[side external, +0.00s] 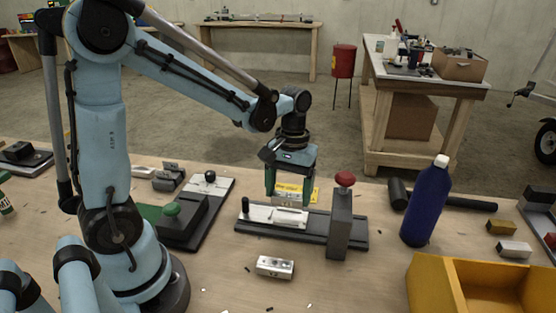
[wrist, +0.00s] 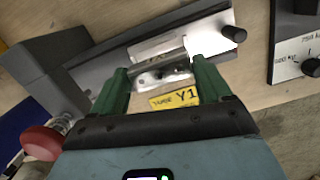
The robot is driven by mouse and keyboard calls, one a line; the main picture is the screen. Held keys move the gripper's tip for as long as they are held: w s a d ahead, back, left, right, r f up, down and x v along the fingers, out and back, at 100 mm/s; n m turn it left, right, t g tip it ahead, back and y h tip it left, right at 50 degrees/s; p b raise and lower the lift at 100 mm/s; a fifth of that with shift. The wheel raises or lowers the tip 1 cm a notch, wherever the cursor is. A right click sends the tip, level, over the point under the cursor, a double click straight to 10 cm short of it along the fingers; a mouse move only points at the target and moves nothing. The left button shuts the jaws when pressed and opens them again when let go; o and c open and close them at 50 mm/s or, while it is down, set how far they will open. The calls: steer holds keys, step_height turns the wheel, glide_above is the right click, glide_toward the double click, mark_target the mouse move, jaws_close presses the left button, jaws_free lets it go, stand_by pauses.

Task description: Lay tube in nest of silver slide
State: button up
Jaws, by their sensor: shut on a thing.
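My gripper (side external: 290,196) points down over the silver slide (side external: 262,213), its green fingers spread to either side of a shiny tube. In the wrist view, the fingers (wrist: 163,80) are shut on the ends of this tube (wrist: 161,73), which lies crosswise between them. The silver slide (wrist: 195,36) is just beyond it there, on a dark rail (side external: 256,230). The tube is at or just above the slide's nest; I cannot tell whether it touches. The fingers hide much of the tube in the side view.
A yellow Y1 label (wrist: 174,98) lies beside the rail. A blue bottle (side external: 426,205), a yellow bin (side external: 428,285) and a small silver block (side external: 275,267) are nearby.

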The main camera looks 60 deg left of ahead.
mark_target(289, 193)
steer(key=shift+f, duration=1.95)
steer(key=shift+f, duration=0.1)
steer(key=o, duration=1.1)
steer(key=r, duration=0.8)
steer(key=w+r, duration=0.1)
steer(key=r, duration=0.3)
steer(key=shift+a, duration=0.4)
steer(key=shift+s+d+r+m+t, duration=0.15)
steer(key=shift+s+d+m+t, duration=0.15)
steer(key=shift+t, duration=0.2)
steer(key=s+d+m+t, duration=0.1)
steer(key=m+t, duration=0.1)
steer(key=s+d+f+m+t, duration=0.1)
steer(key=s+m+t, duration=0.1)
steer(key=t, duration=0.1)
steer(key=s+m+t, duration=0.1)
steer(key=m+t, duration=0.1)
steer(key=shift+s+d+f+y, duration=0.2)
steer(key=shift+d+y, duration=0.2)
